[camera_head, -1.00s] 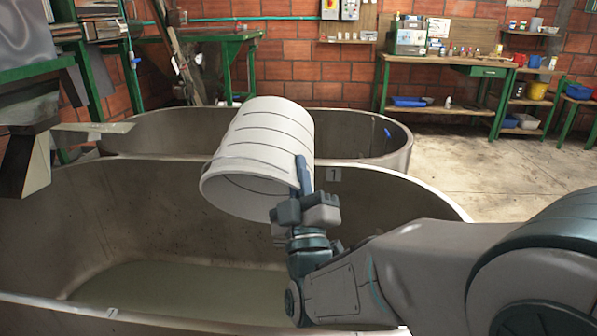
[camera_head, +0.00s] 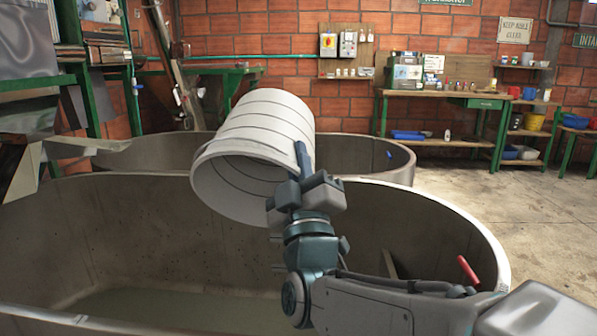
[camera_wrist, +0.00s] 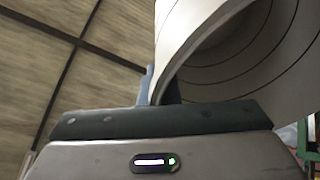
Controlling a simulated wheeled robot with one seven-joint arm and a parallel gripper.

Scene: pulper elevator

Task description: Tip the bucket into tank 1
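The white bucket (camera_head: 262,135) is tilted well over above the near tank, its open mouth facing down and toward the lower left. My gripper (camera_head: 303,165) is at the right side of its rim, with a finger against the bucket wall. In the wrist view the bucket's wall and ringed inside (camera_wrist: 235,50) rise directly over my gripper (camera_wrist: 160,95), which appears shut on the rim. No contents show inside the bucket. The near grey tank (camera_head: 440,215), which bears the label 1 in the earlier view, has a shallow layer of grey-green liquid (camera_head: 180,305) at its bottom.
A second tank (camera_head: 390,165) stands behind the near one. A red handle (camera_head: 467,270) shows at the near tank's right side. A green workbench (camera_head: 440,95) stands against the brick wall. The concrete floor (camera_head: 530,215) at right is clear.

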